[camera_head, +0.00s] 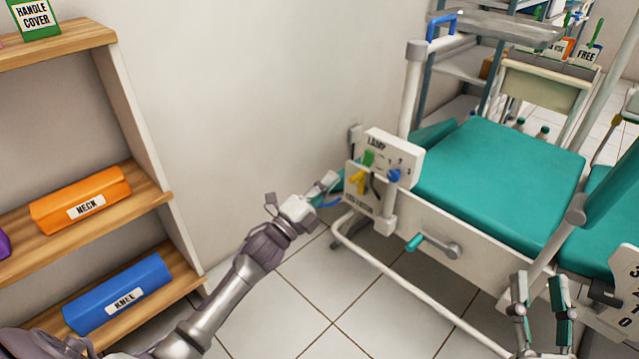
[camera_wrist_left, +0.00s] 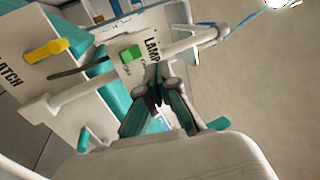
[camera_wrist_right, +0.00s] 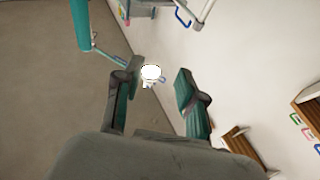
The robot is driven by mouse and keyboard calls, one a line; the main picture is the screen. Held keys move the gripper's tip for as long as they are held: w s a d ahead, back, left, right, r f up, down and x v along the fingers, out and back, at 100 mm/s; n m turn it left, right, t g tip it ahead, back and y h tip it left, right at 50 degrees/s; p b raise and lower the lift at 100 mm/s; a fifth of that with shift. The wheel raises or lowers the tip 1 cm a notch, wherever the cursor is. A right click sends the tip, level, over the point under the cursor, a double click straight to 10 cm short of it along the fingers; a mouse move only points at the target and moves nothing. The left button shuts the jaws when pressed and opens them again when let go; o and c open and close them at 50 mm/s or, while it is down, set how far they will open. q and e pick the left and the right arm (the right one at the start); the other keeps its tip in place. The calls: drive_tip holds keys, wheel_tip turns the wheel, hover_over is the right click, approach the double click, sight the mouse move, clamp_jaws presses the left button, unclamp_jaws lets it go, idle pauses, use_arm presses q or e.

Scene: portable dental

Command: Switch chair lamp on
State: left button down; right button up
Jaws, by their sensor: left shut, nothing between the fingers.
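The lamp panel (camera_head: 408,158) is a white box marked LAMP on the side of the teal chair (camera_head: 500,180). It carries a green switch (camera_head: 368,158) and a blue knob (camera_head: 393,175). In the left wrist view the green switch (camera_wrist_left: 131,53) sits beside the LAMP lettering. My left gripper (camera_head: 328,184) is shut and empty, left of the panel; in its wrist view its fingertips (camera_wrist_left: 156,82) appear just below the LAMP lettering. Contact cannot be told. My right gripper (camera_head: 539,282) is open and empty in front of the chair; its spread fingers (camera_wrist_right: 158,85) show in the right wrist view.
A yellow lever (camera_head: 357,181) sits on a lower plate beside the lamp panel. A crank handle (camera_head: 433,244) sticks out from the chair's side. A wooden shelf (camera_head: 150,110) with orange and blue blocks stands left. A bright white round shape (camera_wrist_right: 151,72) shows in the right wrist view.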

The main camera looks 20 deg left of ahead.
use_arm(q)
drive_tip(key=shift+s+a, duration=0.25)
drive_tip(key=shift+s, duration=0.4)
drive_tip(key=shift+s+a, duration=0.2)
drive_tip(key=shift+s, duration=0.45)
use_arm(e)
drive_tip(key=shift+w+d+f+g+h, duration=0.1)
drive_tip(key=shift+w+f+g+h, duration=0.15)
drive_tip(key=shift+f+g, duration=0.35)
drive_tip(key=shift+w+f+g+h, duration=0.2)
drive_tip(key=shift+f+g+h, duration=0.1)
drive_tip(key=shift+f, duration=0.55)
